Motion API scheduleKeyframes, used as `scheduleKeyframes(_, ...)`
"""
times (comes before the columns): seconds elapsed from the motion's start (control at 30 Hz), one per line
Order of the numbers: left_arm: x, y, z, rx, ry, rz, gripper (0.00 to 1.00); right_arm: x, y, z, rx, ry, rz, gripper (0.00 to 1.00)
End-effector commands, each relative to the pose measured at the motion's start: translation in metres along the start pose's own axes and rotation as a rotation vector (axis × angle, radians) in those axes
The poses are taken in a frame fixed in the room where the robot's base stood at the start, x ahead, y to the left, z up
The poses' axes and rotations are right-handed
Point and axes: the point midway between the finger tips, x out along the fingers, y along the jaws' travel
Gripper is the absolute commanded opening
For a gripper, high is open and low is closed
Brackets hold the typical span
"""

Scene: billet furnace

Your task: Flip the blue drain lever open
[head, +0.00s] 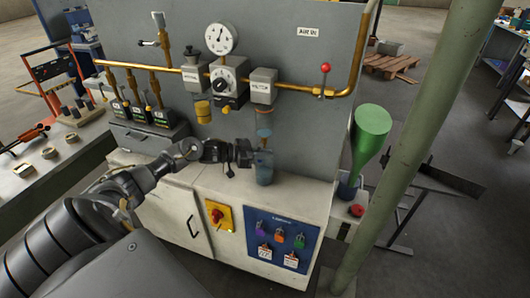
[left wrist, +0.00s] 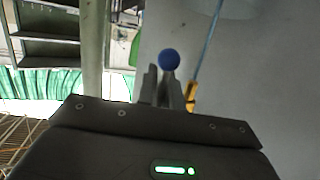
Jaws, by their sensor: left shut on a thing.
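The round blue knob of the drain lever (left wrist: 169,59) shows in the left wrist view at the tips of my left gripper (left wrist: 168,80). The two fingers are close together on the lever just under the knob. In the head view my left gripper (head: 247,153) reaches in from the left, in front of the grey panel and below the air-line units. There the lever is hidden by the gripper or too small to make out. I cannot tell the lever's angle. My right gripper is not in view.
A clear cup (head: 264,170) stands on the cabinet ledge close right of the gripper, under the right-hand unit (head: 263,87). A brass pipe (head: 300,90) runs above, with a red-knobbed valve (head: 325,68). A green funnel-shaped object (head: 371,128) and a pole (head: 425,130) stand at right.

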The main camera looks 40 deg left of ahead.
Motion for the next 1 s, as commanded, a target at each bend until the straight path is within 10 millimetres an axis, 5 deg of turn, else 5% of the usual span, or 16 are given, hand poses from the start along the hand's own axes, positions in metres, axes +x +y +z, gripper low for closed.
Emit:
scheduleKeyframes(0.2,0.000,0.000,0.000,0.001,0.001,0.000,0.30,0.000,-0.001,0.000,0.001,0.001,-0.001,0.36)
scheduleKeyframes(0.57,-0.006,0.000,0.002,0.000,0.000,-0.001,0.30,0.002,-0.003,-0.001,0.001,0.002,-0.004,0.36)
scheduleKeyframes(1.0,-0.083,0.000,0.003,0.000,-0.003,0.001,0.30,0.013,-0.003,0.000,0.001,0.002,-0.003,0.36)
